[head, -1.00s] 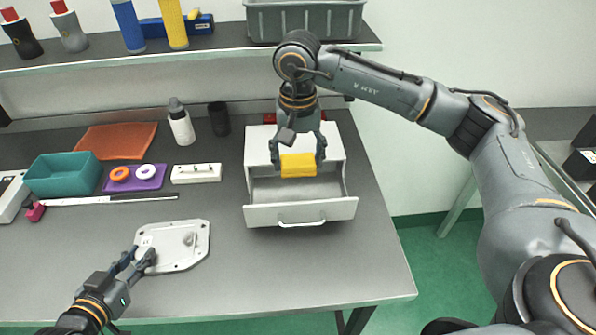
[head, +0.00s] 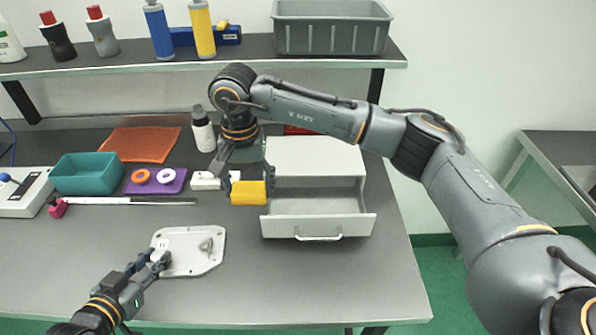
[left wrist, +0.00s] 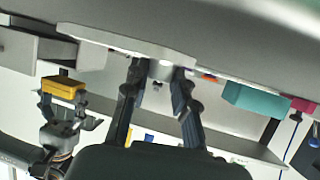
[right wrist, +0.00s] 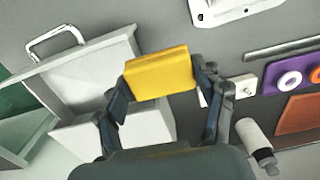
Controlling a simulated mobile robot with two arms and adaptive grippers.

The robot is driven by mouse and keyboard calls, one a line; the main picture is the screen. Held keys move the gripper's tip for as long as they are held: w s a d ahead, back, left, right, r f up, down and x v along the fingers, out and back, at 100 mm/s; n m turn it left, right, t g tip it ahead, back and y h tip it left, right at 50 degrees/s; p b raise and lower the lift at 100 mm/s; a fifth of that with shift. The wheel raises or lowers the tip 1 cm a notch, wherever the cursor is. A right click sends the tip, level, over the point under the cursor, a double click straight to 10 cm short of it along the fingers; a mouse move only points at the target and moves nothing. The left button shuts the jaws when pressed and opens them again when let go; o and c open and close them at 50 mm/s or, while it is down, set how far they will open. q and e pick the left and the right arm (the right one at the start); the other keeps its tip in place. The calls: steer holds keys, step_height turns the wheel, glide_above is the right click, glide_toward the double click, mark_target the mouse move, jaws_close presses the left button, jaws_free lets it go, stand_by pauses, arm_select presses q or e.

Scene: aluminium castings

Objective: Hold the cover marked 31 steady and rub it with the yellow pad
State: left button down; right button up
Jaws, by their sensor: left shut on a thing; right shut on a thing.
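The cover (head: 188,250) is a light grey metal plate with rounded corners and a raised knob, lying on the grey bench at front left; I cannot read its number. My left gripper (head: 158,262) is shut on the cover's left edge. The cover also shows from its edge in the left wrist view (left wrist: 110,42). The yellow pad (head: 249,193) is a small block. My right gripper (head: 247,180) is shut on it and holds it above the bench, left of the open drawer and apart from the cover. The pad fills the middle of the right wrist view (right wrist: 160,72).
A white drawer unit (head: 318,160) stands open at right. The bench front right of the cover is clear.

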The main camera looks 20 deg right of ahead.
glide_above(209, 239)
steer(key=f, duration=0.2)
steer(key=shift+s+f, duration=0.15)
steer(key=shift+f, duration=3.5)
steer(key=shift+s+a+f, duration=0.1)
steer(key=shift+s, duration=0.15)
steer(key=shift+c, duration=0.5)
steer(key=shift+s+a+f, duration=0.1)
steer(key=shift+s+a, duration=0.2)
steer(key=shift+s, duration=0.6)
steer(key=shift+s+a, duration=0.25)
steer(key=shift+s, duration=0.6)
steer(key=shift+w+d, duration=0.2)
steer(key=shift+w, duration=0.25)
steer(key=shift+w+d, duration=0.25)
steer(key=shift+w, duration=0.5)
steer(key=shift+w+d, duration=0.2)
steer(key=shift+w, duration=0.5)
steer(key=shift+w+r, duration=0.2)
step_height(209, 239, up, 8)
steer(key=shift+f, duration=0.1)
